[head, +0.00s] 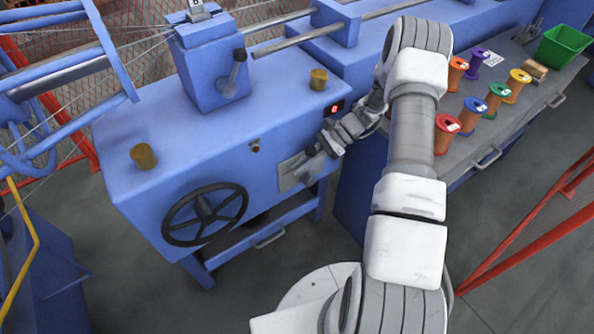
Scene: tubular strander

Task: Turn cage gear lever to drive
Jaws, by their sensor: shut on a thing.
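A light grey plate (286,178) is fixed to the front face of the blue machine cabinet (130,190), at its right end. My gripper (314,152) is at this plate, reaching in from the right. It is shut on what appears to be the cage gear lever, which is mostly hidden by the fingers. The lever's exact position on the plate cannot be told. Another lever with a dark knob (239,56) stands on the blue block on top of the cabinet, apart from my gripper.
A black handwheel (205,214) sticks out left of the plate. A small red display (334,108) is above it. A grey bench (460,160) with several coloured spools and a green bin (566,46) stands right. Red railings (530,220) bound the right side.

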